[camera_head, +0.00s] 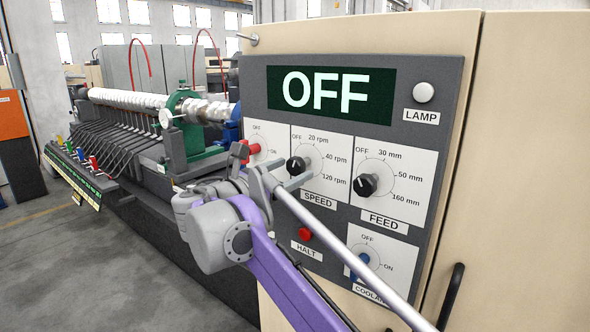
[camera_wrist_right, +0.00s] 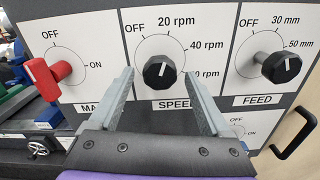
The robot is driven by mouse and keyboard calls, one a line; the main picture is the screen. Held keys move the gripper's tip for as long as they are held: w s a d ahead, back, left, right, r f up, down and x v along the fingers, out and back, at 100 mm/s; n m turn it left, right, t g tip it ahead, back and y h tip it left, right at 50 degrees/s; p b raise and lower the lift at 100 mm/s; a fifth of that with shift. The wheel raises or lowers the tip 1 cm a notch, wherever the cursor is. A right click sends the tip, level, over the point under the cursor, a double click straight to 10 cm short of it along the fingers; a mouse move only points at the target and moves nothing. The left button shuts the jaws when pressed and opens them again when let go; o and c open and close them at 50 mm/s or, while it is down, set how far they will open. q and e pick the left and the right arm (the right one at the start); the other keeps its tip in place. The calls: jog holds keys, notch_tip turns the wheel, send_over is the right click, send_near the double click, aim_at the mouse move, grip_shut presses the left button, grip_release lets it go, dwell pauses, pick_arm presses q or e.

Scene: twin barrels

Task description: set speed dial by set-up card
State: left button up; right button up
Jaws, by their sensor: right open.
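The SPEED dial (camera_head: 296,166) is a black knob on a white plate marked OFF, 20, 40 and 120 rpm. In the right wrist view the dial (camera_wrist_right: 160,72) has its white mark pointing nearly straight up, toward the 20 rpm side; its exact setting is hard to tell. My right gripper (camera_wrist_right: 158,76) is open, one finger on each side of the dial's lower half; contact cannot be told. In the head view my right gripper (camera_head: 280,172) is at the panel. The display (camera_head: 331,94) reads OFF. I cannot make out a set-up card. My left gripper is not in view.
Right of SPEED is the FEED dial (camera_head: 367,185); left is the red main switch (camera_head: 252,149). Below are the red HALT button (camera_head: 306,233) and the blue COOLANT knob (camera_head: 361,260). A black handle (camera_wrist_right: 292,132) sticks out lower right. A machine with coloured levers stands left.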

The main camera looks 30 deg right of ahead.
jog(key=shift+x, duration=1.2)
